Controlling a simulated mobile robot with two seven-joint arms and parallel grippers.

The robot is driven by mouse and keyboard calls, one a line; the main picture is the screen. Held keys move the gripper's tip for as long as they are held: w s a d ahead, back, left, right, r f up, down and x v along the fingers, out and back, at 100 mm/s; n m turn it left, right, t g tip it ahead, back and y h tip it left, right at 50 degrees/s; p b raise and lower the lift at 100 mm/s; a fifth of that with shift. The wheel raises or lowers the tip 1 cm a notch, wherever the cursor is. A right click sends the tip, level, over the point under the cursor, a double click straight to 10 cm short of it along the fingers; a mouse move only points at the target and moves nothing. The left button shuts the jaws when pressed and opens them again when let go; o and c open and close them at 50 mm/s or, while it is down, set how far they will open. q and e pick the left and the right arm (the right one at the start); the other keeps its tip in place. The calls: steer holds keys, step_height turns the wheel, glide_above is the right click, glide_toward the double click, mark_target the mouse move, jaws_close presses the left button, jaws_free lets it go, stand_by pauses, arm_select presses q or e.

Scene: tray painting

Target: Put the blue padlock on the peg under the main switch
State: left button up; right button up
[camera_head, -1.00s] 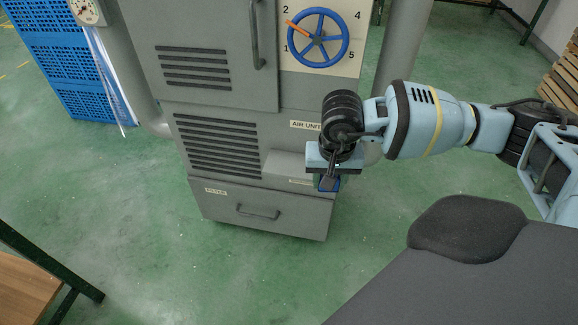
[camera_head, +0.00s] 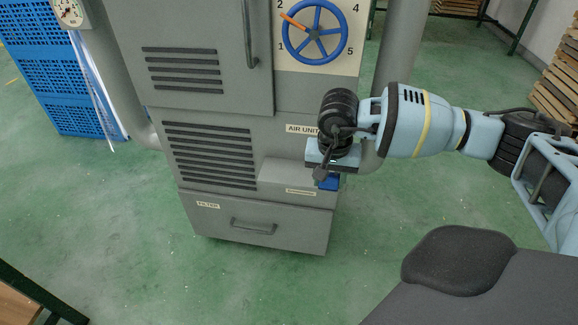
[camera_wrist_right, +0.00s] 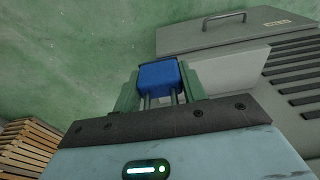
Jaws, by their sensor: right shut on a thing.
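The blue padlock (camera_head: 329,182) is held in my right gripper (camera_head: 322,176), in front of the lower right part of the grey cabinet. In the right wrist view the blue padlock body (camera_wrist_right: 158,76) sits between the two green fingers of my right gripper (camera_wrist_right: 158,92), which is shut on it. Two metal shackle bars show below the body, toward the wrist. The padlock is clear of the floor. I see neither the main switch nor a peg in these views. My left gripper is not in view.
The grey cabinet (camera_head: 215,225) has a small ledge (camera_head: 285,175), a FILTER drawer handle (camera_head: 253,226) and a blue handwheel (camera_head: 315,32). A blue crate stack (camera_head: 75,100) stands at left. A wooden pallet stack (camera_head: 560,85) stands at right. Green floor around is clear.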

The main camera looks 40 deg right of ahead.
steer(key=b, duration=0.3)
glide_toward(289, 170)
steer(key=s+f, duration=0.2)
steer(key=shift+s+d+f, duration=0.3)
steer(key=shift+s+f, duration=0.05)
steer(key=shift+s, duration=0.05)
steer(key=shift+w, duration=0.8)
steer(key=shift+w+f+b, duration=0.25)
steer(key=shift+w+b, duration=0.05)
steer(key=shift+w, duration=0.6)
steer(key=shift+s+f, duration=0.15)
steer(key=shift+f, duration=0.7)
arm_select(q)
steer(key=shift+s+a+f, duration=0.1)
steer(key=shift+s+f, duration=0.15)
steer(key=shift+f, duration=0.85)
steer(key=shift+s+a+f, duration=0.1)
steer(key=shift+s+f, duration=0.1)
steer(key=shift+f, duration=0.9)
arm_select(e)
steer(key=shift+f, duration=0.5)
arm_select(q)
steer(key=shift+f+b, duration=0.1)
steer(key=shift+b, duration=0.2)
arm_select(e)
steer(key=shift+f, duration=0.25)
